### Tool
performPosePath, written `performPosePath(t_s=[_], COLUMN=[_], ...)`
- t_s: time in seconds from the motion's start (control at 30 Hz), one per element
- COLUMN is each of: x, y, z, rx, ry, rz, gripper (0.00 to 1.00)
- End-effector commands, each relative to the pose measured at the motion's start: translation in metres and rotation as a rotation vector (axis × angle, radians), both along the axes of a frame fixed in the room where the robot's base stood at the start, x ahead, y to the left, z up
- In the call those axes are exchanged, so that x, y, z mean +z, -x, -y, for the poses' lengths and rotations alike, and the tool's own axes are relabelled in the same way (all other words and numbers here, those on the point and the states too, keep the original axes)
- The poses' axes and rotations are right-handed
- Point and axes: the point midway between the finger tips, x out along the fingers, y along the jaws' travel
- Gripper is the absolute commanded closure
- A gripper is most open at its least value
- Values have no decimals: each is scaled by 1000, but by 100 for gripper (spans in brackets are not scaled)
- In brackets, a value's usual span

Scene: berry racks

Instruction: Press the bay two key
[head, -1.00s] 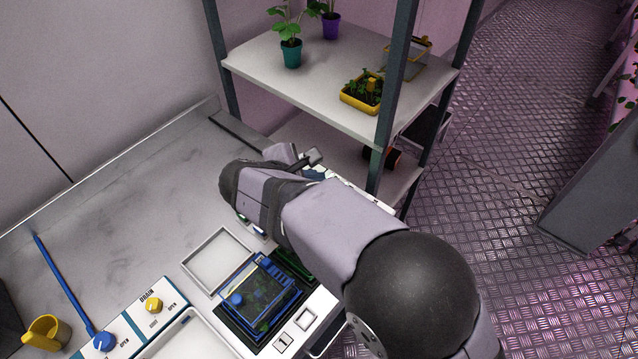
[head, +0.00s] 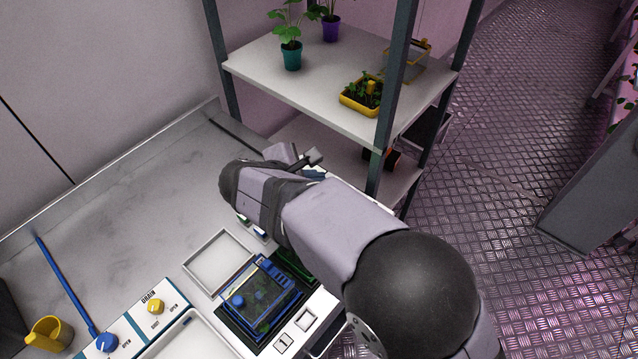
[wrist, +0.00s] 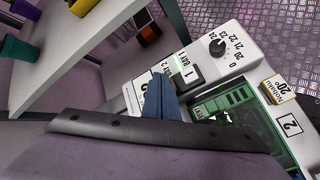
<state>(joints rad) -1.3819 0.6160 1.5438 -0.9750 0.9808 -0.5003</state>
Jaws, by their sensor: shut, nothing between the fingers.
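A white control panel (wrist: 235,48) shows in the wrist view, with a black dial (wrist: 217,46) marked with numbers in the low twenties. A key marked 1 (wrist: 187,72) sits beside the printed words BAY 1. The BAY 2 label (wrist: 160,68) is printed to its left. My gripper (wrist: 160,88), with blue-grey fingers, is shut and empty at the panel, just below the BAY 2 label. The fingers cover the area where the bay two key may be, so I cannot tell whether they touch it. In the head view my arm hides most of the panel.
A shelf rack (head: 300,85) with potted plants stands close behind the gripper. A green crate (wrist: 232,112) is near the fingers in the wrist view. A blue-rimmed crate (head: 262,297) and an empty white tray (head: 218,262) lie on the bench.

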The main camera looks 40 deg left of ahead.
Motion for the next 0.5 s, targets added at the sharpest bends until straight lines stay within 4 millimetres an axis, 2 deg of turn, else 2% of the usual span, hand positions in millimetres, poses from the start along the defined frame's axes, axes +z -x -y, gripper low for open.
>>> performPosePath(t_s=[0.33,0.5], x=[2,11], y=[0,0], z=[0,0], rx=[0,0], ry=[0,-1], rz=[0,1], gripper=[100,100])
